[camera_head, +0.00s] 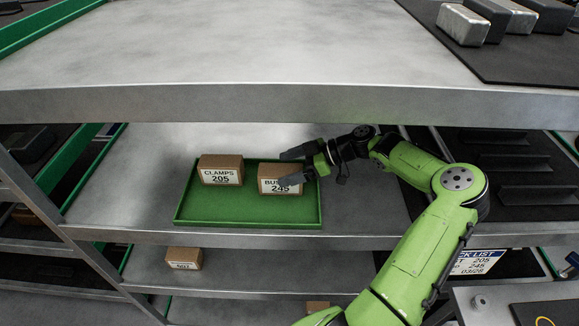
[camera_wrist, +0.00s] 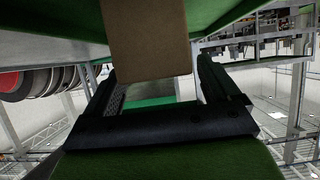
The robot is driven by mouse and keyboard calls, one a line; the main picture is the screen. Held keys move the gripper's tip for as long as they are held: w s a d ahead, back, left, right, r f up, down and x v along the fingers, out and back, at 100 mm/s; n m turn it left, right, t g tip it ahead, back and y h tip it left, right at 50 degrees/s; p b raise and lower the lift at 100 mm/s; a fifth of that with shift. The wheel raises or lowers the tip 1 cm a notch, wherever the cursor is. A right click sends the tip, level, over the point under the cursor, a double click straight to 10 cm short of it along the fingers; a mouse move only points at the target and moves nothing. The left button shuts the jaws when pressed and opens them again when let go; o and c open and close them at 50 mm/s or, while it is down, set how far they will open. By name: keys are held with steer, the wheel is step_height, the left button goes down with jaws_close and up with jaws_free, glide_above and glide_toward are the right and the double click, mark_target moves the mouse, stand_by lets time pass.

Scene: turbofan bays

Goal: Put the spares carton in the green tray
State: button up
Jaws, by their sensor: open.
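The green tray (camera_head: 248,222) lies on the middle shelf. Two brown cartons stand in it: one labelled CLAMPS 205 (camera_head: 221,163) at the left, and one at the right with a partly covered label starting BU and the number 245 (camera_head: 267,187). My gripper (camera_head: 286,167) is open at the right carton, one finger across its label and the other at its far upper edge. In the wrist view a brown carton (camera_wrist: 148,40) shows between the open fingers (camera_wrist: 160,75). No label in view reads "spares".
The upper shelf (camera_head: 200,60) overhangs the tray, its front edge just above my wrist. A small carton (camera_head: 183,258) and part of another (camera_head: 317,306) sit lower. A pick-list card (camera_head: 478,262) is at right. The shelf left of the tray is bare.

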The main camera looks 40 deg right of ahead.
steer(key=shift+d, duration=0.1)
steer(key=b+v, duration=0.1)
steer(key=v, duration=1.1)
